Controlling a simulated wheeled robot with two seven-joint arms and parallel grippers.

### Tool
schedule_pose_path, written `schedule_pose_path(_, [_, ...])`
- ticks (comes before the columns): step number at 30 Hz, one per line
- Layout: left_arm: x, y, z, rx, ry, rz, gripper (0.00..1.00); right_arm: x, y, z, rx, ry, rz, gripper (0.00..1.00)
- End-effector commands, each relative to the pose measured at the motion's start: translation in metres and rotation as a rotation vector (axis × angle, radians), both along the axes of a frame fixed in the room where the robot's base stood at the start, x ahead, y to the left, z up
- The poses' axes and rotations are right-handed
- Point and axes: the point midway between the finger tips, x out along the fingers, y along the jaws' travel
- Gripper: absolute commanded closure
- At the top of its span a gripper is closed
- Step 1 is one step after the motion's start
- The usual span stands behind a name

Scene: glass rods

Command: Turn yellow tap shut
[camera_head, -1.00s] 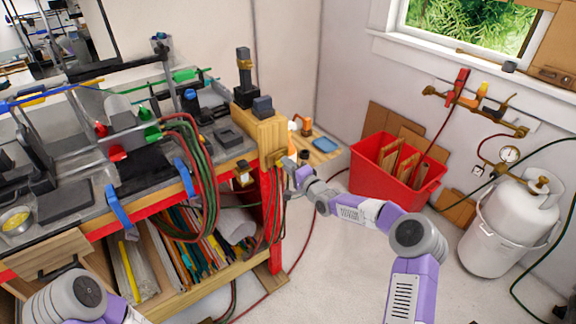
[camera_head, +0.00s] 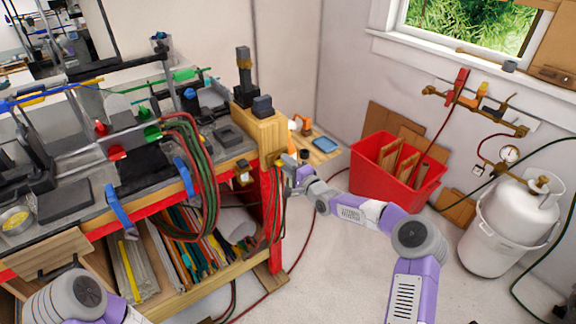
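A small yellow tap (camera_head: 274,158) shows on the right end of the workbench, just below the wooden block. It is small in the view, and its handle angle is hard to make out. My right gripper (camera_head: 288,176) is at the bench's end, just below and to the right of the tap. The gripper is too small and too much seen from behind to tell whether its fingers are open, or whether they touch the tap. My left arm shows only at the bottom left; its gripper is out of view.
The workbench (camera_head: 75,226) fills the left, with red and green hoses (camera_head: 208,185) hanging over its front. A red bin (camera_head: 368,185) and a white gas cylinder (camera_head: 510,215) stand right. A wall manifold (camera_head: 478,107) carries red and yellow-orange handles. The floor between is mostly clear.

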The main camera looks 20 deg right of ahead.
Motion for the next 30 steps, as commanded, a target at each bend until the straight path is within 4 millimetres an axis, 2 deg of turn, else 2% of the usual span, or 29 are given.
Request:
schedule_pose_path(11, [0.0,0.0,0.001,0.0,0.0,0.0,0.6,-0.003,-0.002,0.0,-0.002,-0.001,-0.001,0.6])
schedule_pose_path(14, [0.0,0.0,0.002,0.0,0.0,0.0,0.6,-0.011,-0.006,0.001,-0.001,0.0,-0.002,0.6])
schedule_pose_path(24, [0.0,0.0,0.009,0.0,0.0,0.0,0.6,-0.057,-0.022,0.001,-0.002,0.0,-0.002,0.6])
schedule_pose_path(30, [0.0,0.0,0.01,0.0,0.0,0.0,0.6,-0.07,-0.026,0.001,-0.002,-0.001,-0.001,0.6])
